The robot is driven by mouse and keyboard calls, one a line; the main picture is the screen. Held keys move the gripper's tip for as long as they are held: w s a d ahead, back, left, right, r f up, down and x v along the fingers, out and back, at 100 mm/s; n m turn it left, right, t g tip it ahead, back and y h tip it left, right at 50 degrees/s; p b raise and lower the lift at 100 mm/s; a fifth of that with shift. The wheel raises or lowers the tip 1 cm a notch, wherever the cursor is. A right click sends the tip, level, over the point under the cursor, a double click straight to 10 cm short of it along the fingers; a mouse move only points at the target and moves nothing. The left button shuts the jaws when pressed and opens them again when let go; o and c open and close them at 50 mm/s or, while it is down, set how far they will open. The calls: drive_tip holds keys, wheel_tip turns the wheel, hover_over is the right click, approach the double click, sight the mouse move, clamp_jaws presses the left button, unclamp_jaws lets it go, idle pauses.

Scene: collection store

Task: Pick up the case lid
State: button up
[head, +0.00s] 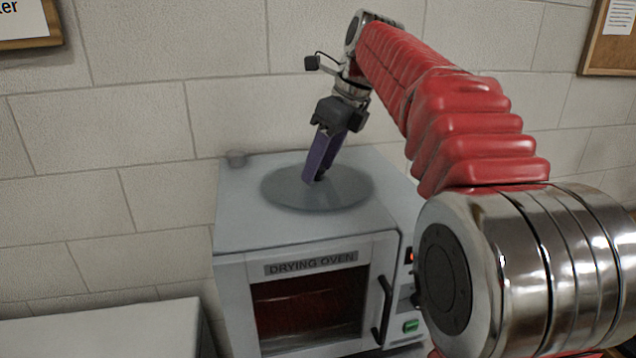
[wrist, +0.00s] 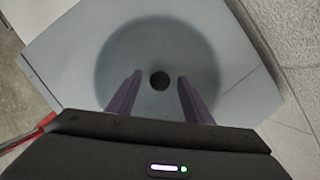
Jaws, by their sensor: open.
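The case lid (head: 346,190) is a round, grey, disc-shaped piece lying flat on top of the drying oven (head: 240,215). In the wrist view the lid (wrist: 120,55) has a small dark round knob (wrist: 159,81) at its middle. My gripper (head: 317,182) points down over the lid with its purple fingers. In the wrist view my gripper (wrist: 159,80) is open, with one finger on each side of the knob. I cannot tell whether the fingers touch the knob or the lid. In the head view the fingers mostly hide the knob.
A block wall (head: 140,130) rises close behind the oven. The oven door has a dark handle (head: 383,310). A lower grey surface (head: 110,330) is at the left.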

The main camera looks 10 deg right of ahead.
sight(321, 168)
clamp_jaws()
idle(0.4)
drive_tip(key=shift+r, duration=0.1)
wheel_tip(321, 168, up, 10)
idle(1.0)
drive_tip(key=shift+s, duration=0.15)
idle(0.6)
